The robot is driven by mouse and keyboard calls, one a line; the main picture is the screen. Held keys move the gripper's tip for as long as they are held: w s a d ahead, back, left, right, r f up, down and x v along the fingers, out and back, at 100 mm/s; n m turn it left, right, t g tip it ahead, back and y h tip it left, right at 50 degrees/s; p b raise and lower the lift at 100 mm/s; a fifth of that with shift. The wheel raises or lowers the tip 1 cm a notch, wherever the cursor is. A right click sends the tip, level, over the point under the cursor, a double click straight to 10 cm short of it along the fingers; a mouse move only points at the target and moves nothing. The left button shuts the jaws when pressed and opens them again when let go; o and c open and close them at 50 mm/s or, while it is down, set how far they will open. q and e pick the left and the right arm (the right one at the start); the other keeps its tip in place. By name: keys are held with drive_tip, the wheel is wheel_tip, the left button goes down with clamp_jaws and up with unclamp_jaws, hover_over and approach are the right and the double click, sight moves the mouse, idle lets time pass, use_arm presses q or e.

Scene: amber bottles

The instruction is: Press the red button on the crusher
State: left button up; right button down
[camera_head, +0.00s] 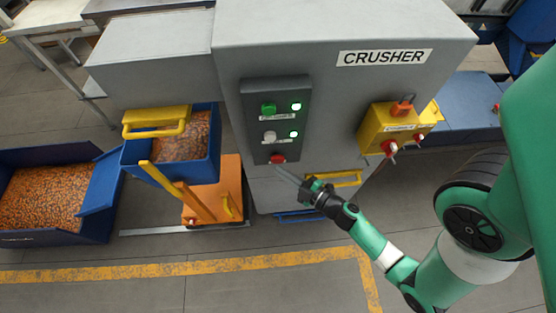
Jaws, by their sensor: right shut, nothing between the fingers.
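The crusher (285,65) is a large grey machine with a CRUSHER label. A dark control panel (290,110) on its front face carries a green button (268,109), a white or grey button (270,137) and, at the bottom, the red button (278,159). Two small green lights glow on the panel. My right gripper (280,172) is shut and empty, its fingertips just below the red button in the picture. I cannot tell whether they touch the panel. My left gripper is not in view.
A yellow box (390,128) with red switches is mounted right of the panel. At left, a blue bin (128,160) of amber bottles sits on an orange lift (222,200). A larger blue bin (92,205) of bottles stands farther left. Open floor with yellow lines lies in front.

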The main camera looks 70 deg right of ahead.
drive_tip(key=shift+d, duration=0.1)
idle(0.7)
drive_tip(key=shift+w+d+p, duration=0.2)
drive_tip(key=shift+d+p, duration=0.15)
drive_tip(key=shift+p, duration=0.1)
drive_tip(key=shift+w+d+p, duration=0.15)
drive_tip(key=shift+d+p, duration=0.2)
drive_tip(key=shift+d, duration=0.05)
idle(0.6)
drive_tip(key=shift+a, duration=0.1)
drive_tip(key=shift+s+a+b, duration=0.35)
drive_tip(key=shift+a+b, duration=0.05)
drive_tip(key=shift+a, duration=0.3)
